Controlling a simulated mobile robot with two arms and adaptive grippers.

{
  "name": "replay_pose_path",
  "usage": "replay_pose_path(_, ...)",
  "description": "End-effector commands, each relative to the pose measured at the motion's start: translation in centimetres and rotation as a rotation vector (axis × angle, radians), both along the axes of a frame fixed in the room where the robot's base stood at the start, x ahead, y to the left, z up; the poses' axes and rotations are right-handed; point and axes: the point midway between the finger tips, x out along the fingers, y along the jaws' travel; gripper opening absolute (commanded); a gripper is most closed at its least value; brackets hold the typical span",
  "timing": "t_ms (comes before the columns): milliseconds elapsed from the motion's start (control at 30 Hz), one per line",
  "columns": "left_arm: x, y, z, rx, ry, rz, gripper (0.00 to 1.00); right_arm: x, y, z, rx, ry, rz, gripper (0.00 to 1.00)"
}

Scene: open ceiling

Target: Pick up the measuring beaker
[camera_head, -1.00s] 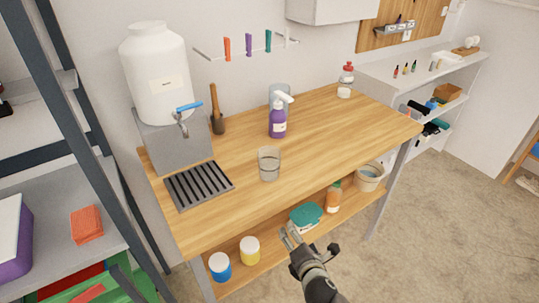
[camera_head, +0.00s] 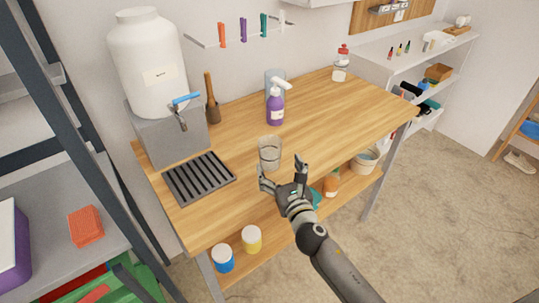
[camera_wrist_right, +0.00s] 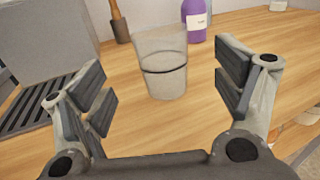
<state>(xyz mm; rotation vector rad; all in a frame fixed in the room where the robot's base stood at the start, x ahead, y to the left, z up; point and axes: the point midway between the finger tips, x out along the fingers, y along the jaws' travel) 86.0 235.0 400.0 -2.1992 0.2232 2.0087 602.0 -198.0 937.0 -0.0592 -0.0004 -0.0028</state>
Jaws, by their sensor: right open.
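The measuring beaker (camera_head: 269,150) is a clear, see-through cup standing upright on the wooden table (camera_head: 330,115), right of the black drip grate. My right gripper (camera_head: 282,172) is open at the table's front edge, just in front of the beaker. In the right wrist view the beaker (camera_wrist_right: 161,68) stands ahead, between the open fingers (camera_wrist_right: 165,95) as seen from the wrist and beyond their tips. Nothing is between the fingers. My left gripper is not in view.
The black grate (camera_head: 199,178) and a white tank (camera_head: 150,62) on a grey block are at left. A red-capped bottle (camera_head: 341,64) stands at the back right. The table's right part is clear.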

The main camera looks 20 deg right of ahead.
Motion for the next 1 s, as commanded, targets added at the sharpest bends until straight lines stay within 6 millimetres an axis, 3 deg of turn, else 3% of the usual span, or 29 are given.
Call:
replay_pose_path(200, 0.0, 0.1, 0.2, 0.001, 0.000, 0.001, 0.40, 3.2, 0.0, 0.1, 0.006, 0.000, -0.002, 0.86)
replay_pose_path(467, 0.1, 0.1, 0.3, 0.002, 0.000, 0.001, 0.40, 4.9, 0.0, 0.0, 0.007, 0.001, -0.002, 0.86)
replay_pose_path(733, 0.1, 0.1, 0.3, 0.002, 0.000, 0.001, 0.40, 8.3, 0.0, -0.1, 0.008, 0.001, -0.002, 0.86)
replay_pose_path(1000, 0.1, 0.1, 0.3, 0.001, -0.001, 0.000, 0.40, 9.3, 0.0, -0.1, 0.007, 0.001, -0.001, 0.86)
